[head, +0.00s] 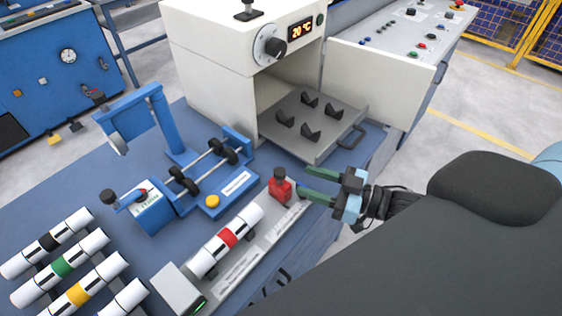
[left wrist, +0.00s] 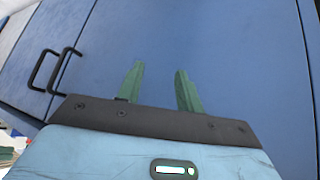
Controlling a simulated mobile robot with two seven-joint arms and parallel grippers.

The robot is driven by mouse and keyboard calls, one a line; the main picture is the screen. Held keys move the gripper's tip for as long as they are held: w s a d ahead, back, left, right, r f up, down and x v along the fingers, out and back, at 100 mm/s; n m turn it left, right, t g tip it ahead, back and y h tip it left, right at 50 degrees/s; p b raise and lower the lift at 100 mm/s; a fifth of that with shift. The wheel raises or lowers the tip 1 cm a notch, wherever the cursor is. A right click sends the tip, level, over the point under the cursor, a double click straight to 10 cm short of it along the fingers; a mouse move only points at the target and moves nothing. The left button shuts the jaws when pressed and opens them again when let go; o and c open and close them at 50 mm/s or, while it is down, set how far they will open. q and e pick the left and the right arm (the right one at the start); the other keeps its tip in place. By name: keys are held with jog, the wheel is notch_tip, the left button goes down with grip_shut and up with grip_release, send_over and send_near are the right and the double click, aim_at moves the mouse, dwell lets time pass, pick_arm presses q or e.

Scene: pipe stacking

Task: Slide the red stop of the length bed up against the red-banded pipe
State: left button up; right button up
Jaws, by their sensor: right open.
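The length bed (head: 236,283) lies along the front edge of the blue table. The red-banded pipe (head: 227,237), white with a red band, rests on it. The red stop (head: 281,187), with a dark knob on top, stands on the bed beyond the pipe's far right end, with a small gap between them. My right gripper (head: 310,184) is open, with its green fingers pointing left just right of the stop. I cannot tell whether they touch it. My left gripper (left wrist: 160,92) shows only in the left wrist view, open and empty, in front of a blue cabinet face.
A blue roller device (head: 200,172) stands behind the bed. A white oven (head: 225,70) has its door open and a tray (head: 325,135) with dark supports pulled out. Several banded pipes (head: 65,262) lie at the left. A black handle (left wrist: 42,70) shows on the cabinet.

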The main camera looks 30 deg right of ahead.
aim_at(279, 172)
jog(key=shift+x, duration=3.85)
jog(key=shift+s+a, duration=0.1)
jog(key=shift+a, duration=0.05)
jog(key=shift+a+r, duration=0.1)
jog(key=c, duration=1)
